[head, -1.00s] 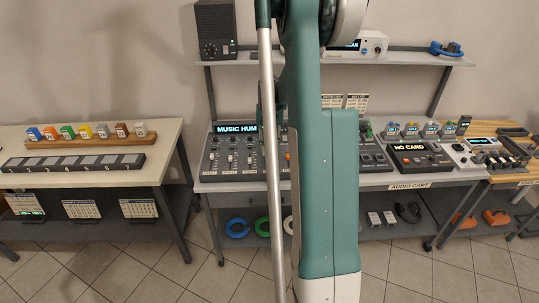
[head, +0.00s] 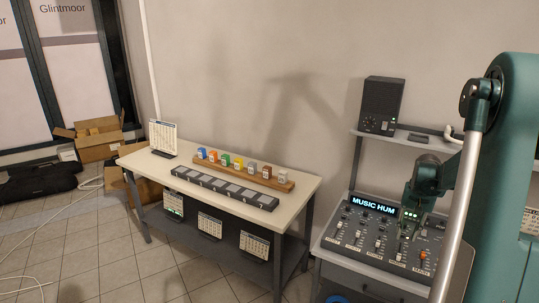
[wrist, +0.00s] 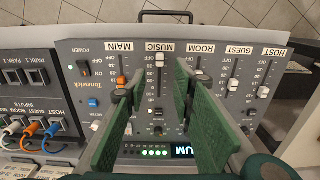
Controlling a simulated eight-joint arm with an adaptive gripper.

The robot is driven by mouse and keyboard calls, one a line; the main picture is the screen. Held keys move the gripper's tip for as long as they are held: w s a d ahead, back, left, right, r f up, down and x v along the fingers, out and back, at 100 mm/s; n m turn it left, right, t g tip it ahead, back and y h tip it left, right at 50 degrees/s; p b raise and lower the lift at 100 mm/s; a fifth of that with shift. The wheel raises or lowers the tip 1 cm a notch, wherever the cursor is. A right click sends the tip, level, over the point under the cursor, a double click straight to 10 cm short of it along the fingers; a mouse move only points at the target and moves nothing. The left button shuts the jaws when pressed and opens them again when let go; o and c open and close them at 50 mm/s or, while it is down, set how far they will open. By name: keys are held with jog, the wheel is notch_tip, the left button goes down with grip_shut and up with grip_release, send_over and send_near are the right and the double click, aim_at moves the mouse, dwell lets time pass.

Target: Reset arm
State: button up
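My gripper (head: 410,222) hangs over the audio mixer (head: 362,232), its fingers pointing down at the panel. In the wrist view my gripper (wrist: 157,88) shows two green-padded fingers standing apart, with nothing between the pads. They lie to either side of the MUSIC fader column; the MUSIC fader knob (wrist: 159,61) shows beyond the fingertips. I cannot tell whether the fingertips touch the panel. The mixer display (head: 374,205) reads "MUSIC HUM". Part of the mixer is hidden behind my arm in the head view.
A black speaker (head: 381,104) stands on the shelf above the mixer. To the left a table (head: 304,182) carries a wooden rack (head: 283,186) of coloured blocks and a dark slotted strip (head: 222,190). Cardboard boxes (head: 98,140) and cables lie on the floor at the far left.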

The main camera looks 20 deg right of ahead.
jog(key=s+a+r+n+t, duration=0.1)
jog(key=a+r, duration=0.4)
jog(key=a, duration=0.5)
jog(key=s+a+r+n+t+h, duration=0.1)
jog(key=a+r+n, duration=0.1)
jog(key=a+r, duration=0.5)
jog(key=s+a+r+n+t, duration=0.1)
jog(key=a+r, duration=0.2)
jog(key=a, duration=0.9)
jog(key=s+a+n+t, duration=0.2)
jog(key=s+a, duration=0.6)
jog(key=a, duration=0.3)
jog(key=s+a+n+t+y+b, duration=0.1)
jog(key=s+a+n+t, duration=0.1)
jog(key=s+a, duration=0.7)
jog(key=a+n, duration=0.1)
jog(key=a, duration=0.2)
jog(key=shift+f, duration=0.25)
